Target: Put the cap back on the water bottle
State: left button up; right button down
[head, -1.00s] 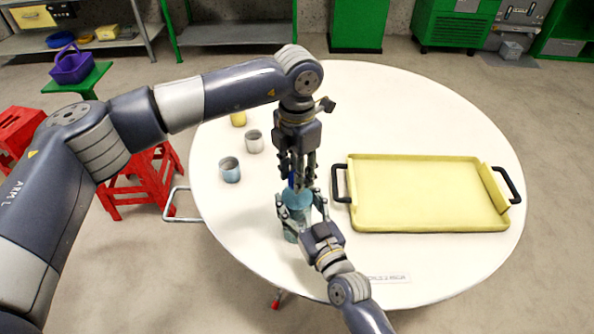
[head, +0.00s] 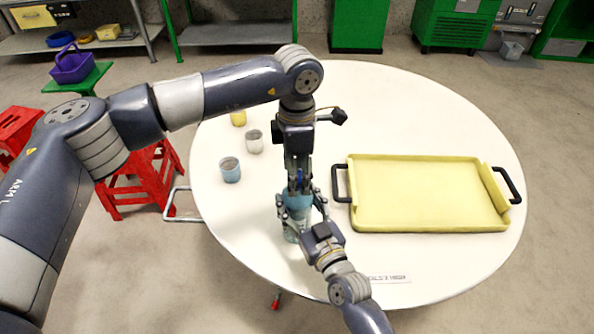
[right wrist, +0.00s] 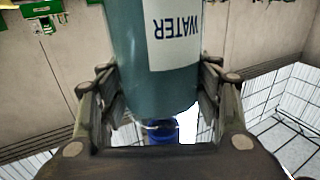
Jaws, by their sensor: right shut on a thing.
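The water bottle (head: 298,203) stands upright near the front left of the white table. It is teal, and its label reads WATER in the right wrist view (right wrist: 160,85), where it appears upside down. My right gripper (head: 303,206) is shut around the upper part of the bottle, with a finger on each side. The blue cap (right wrist: 165,132) shows at the bottle's neck end in the right wrist view; how well it is seated is hidden. My left gripper (head: 299,186) points down directly above the bottle, its fingertips at the blue cap. Its grip is too small to make out.
A yellow tray (head: 430,222) with black handles lies on the right of the table (head: 400,95). Blue (head: 230,170), grey (head: 254,142) and yellow (head: 238,118) cups stand at the left. A small label card (head: 390,278) lies near the front edge. The back of the table is clear.

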pick_arm(q)
notch_tip(320, 180, up, 12)
dwell(0.4)
jog(key=shift+f, duration=0.1)
pick_arm(e)
jog(key=shift+c, duration=2.2)
grip_release()
jog(key=v, duration=1.2)
